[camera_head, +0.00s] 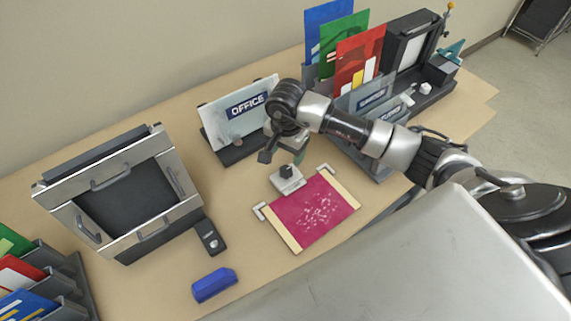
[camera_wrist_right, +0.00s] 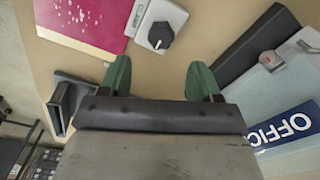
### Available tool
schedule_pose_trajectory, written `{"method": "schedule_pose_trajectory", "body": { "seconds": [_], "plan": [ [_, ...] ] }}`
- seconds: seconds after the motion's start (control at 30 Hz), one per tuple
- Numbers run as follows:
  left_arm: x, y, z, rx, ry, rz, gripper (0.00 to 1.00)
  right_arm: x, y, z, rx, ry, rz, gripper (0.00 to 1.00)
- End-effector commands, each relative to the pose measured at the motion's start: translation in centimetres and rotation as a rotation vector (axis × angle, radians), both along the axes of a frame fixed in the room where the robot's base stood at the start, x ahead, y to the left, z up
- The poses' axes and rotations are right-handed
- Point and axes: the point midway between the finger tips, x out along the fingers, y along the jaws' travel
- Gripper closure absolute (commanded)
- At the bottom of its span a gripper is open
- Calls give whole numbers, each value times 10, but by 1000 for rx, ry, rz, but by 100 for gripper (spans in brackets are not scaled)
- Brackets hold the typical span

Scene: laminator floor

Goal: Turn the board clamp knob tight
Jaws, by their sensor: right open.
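The clamp knob (camera_head: 286,171) is small and black and sits on a pale block (camera_head: 289,184) at the back edge of the magenta board (camera_head: 312,211). In the right wrist view the knob (camera_wrist_right: 160,36) shows beyond my fingertips, near the top, beside the board (camera_wrist_right: 100,18). My right gripper (camera_head: 282,156) is just behind and above the knob in the head view. Its two green fingers (camera_wrist_right: 160,72) are apart with nothing between them, and they do not touch the knob. My left gripper is not in view.
An OFFICE sign (camera_head: 245,105) on a dark stand is close behind my right gripper. A framed panel with handles (camera_head: 125,190) stands at left. A black device (camera_head: 210,238) and blue block (camera_head: 214,285) lie in front. Colored folders (camera_head: 358,58) stand at the back.

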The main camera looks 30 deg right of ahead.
Motion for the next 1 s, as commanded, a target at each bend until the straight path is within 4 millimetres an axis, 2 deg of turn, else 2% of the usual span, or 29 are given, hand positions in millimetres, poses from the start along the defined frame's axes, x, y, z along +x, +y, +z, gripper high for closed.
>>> {"method": "schedule_pose_trajectory", "body": {
  "seconds": [0.2,0.4,0.77,0.8,0.87,1.0],
  "plan": [
    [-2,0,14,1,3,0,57,-1,1,-41,4,5,-2,37],
    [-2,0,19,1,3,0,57,0,1,-66,4,3,-3,37],
    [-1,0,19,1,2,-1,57,0,1,-74,3,-1,-1,37],
    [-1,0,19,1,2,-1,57,0,1,-74,4,0,-1,38],
    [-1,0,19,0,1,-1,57,0,1,-74,4,0,-1,48],
    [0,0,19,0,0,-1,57,0,1,-74,4,0,-1,69]
  ]
}}
